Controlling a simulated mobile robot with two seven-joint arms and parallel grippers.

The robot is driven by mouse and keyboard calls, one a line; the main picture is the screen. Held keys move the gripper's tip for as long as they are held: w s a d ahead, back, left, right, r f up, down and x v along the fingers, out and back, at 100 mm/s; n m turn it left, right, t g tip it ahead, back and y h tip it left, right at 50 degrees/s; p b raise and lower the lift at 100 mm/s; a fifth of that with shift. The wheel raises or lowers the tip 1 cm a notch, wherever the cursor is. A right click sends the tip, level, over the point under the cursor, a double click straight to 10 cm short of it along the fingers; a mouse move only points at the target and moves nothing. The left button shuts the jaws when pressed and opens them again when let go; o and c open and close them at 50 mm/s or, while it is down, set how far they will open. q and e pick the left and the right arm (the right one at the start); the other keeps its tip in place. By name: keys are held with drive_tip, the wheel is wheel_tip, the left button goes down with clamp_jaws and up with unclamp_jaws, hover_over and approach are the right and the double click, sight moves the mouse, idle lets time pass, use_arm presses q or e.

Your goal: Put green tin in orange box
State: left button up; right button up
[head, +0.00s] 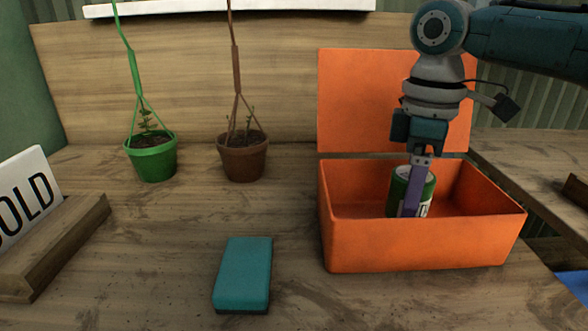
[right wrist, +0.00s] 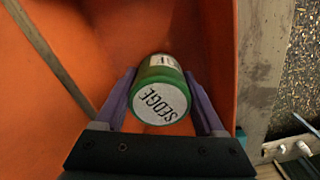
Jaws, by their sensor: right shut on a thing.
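The green tin (head: 398,186) is inside the open orange box (head: 420,246), with its lower part hidden by the box's front wall. My right gripper (head: 411,205) reaches down into the box from above and is shut on the tin. In the right wrist view the tin (right wrist: 160,88) shows a white lid reading SEDGE, between the two purple fingers (right wrist: 160,105). Orange box wall and floor (right wrist: 60,120) surround it there. I cannot tell whether the tin touches the box floor. My left gripper is not in view.
The box's lid (head: 360,100) stands upright at the back. A teal block (head: 243,272) lies left of the box. A green pot (head: 152,160) and a brown pot (head: 243,160) with plants stand behind. A SOLD sign (head: 28,195) on a wooden stand is at far left.

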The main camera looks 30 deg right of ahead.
drive_tip(key=shift+f, duration=1.1)
drive_tip(key=shift+f, duration=0.1)
drive_tip(key=o, duration=1.5)
wheel_tip(320, 180, up, 12)
drive_tip(key=shift+r+p, duration=0.15)
drive_tip(key=shift+p, duration=0.8)
